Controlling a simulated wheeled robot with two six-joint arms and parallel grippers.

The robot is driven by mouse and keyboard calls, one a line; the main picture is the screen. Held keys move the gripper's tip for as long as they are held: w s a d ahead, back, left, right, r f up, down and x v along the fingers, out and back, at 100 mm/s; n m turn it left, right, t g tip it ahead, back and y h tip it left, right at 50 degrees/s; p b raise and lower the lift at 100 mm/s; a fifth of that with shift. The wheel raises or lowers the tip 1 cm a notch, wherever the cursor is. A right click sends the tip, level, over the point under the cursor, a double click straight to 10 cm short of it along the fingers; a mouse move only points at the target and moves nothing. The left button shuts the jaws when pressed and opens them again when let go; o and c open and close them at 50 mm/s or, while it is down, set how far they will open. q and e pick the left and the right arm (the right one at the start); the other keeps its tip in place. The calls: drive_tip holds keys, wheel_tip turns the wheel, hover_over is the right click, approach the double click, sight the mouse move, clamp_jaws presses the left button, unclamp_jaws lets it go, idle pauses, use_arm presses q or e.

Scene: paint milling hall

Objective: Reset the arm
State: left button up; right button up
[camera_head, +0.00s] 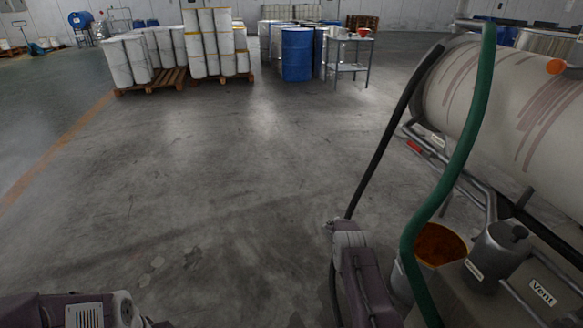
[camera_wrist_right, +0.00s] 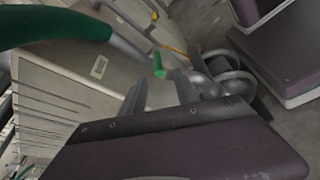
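My right gripper (camera_wrist_right: 160,92) shows in the right wrist view with its two grey fingers apart and nothing held between them. A small green lever (camera_wrist_right: 158,66) lies just beyond the fingertips; I cannot tell how far off it is. In the head view, part of my right arm (camera_head: 360,275) stands at the bottom, left of an open bucket with orange contents (camera_head: 438,244). My right gripper cannot be made out there. Part of my left arm (camera_head: 75,310) shows at the bottom left corner; its gripper is out of view.
A large pale tank (camera_head: 500,90) fills the right side. A thick green hose (camera_head: 460,150) hangs in front of it, and a black hose (camera_head: 385,130) runs down beside my right arm. Blue drums (camera_head: 297,55) and white drums on pallets stand far back. The middle floor is clear.

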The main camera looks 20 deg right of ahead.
drive_tip(key=w+a+r+n+t+h, duration=0.1)
drive_tip(key=w+a+r+t, duration=0.2)
drive_tip(key=r, duration=0.5)
drive_tip(key=w+a+r+n+t, duration=0.1)
drive_tip(key=w+a+r+t, duration=0.15)
drive_tip(key=r, duration=0.55)
drive_tip(key=s+a+f+n+t+y, duration=0.1)
drive_tip(key=s+a+f+t, duration=0.15)
drive_tip(key=a, duration=0.25)
drive_tip(key=s+a+f+n+t+y, duration=0.1)
drive_tip(key=s+a+f+t+y, duration=0.1)
drive_tip(key=s+a+t, duration=0.15)
drive_tip(key=s+a+f+t+y, duration=0.1)
drive_tip(key=s+a+f+t, duration=0.1)
drive_tip(key=a+t, duration=0.3)
wheel_tip(320, 180, up, 20)
drive_tip(key=w+p, duration=0.1)
drive_tip(key=p, duration=1.9)
drive_tip(key=shift+a+f+n+g, duration=0.15)
drive_tip(key=shift+a+n+g, duration=0.2)
drive_tip(key=shift+n+g, duration=0.1)
